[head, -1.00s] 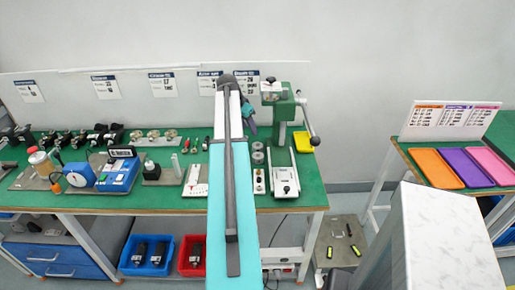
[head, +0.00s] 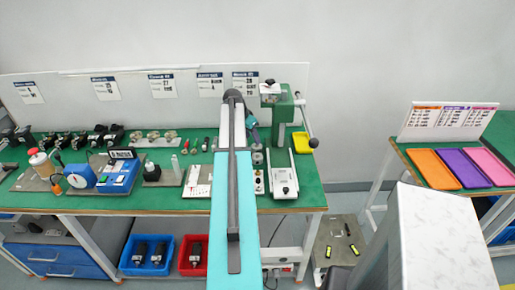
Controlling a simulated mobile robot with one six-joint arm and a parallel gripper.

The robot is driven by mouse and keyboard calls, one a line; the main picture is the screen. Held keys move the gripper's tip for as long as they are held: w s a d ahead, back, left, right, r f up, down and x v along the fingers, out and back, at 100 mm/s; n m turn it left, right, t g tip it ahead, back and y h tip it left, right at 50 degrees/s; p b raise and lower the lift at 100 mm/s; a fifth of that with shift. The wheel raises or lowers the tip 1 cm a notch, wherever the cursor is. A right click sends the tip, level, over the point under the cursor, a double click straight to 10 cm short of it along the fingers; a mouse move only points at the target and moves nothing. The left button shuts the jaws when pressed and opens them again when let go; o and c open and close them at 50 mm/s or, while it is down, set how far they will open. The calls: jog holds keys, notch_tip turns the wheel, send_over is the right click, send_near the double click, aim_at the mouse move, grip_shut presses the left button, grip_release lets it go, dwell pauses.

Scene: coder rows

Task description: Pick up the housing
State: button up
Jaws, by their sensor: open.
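Several black parts (head: 95,134) stand in a row at the back left of the green bench; they may be housings, but at this size I cannot tell. More dark upright parts stand in a blue bin (head: 126,266) and a red bin (head: 183,268) below the bench. My arm reaches forward over the bench, and a small part of my wrist shows beyond its far end. My gripper's fingers are hidden behind the arm, and no held object shows.
The green bench (head: 330,197) carries a blue device (head: 118,178), a white plate (head: 197,182), and a green press (head: 284,115) right of my arm. Orange (head: 434,169), purple (head: 464,168) and pink (head: 491,166) trays lie on the right table.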

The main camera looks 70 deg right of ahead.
aim_at(256, 146)
jog(key=shift+x, duration=1.2)
jog(key=shift+d, duration=0.1)
jog(key=shift+p+x, duration=1.45)
jog(key=shift+x, duration=1.1)
jog(key=shift+c, duration=0.3)
jog(key=c, duration=0.7)
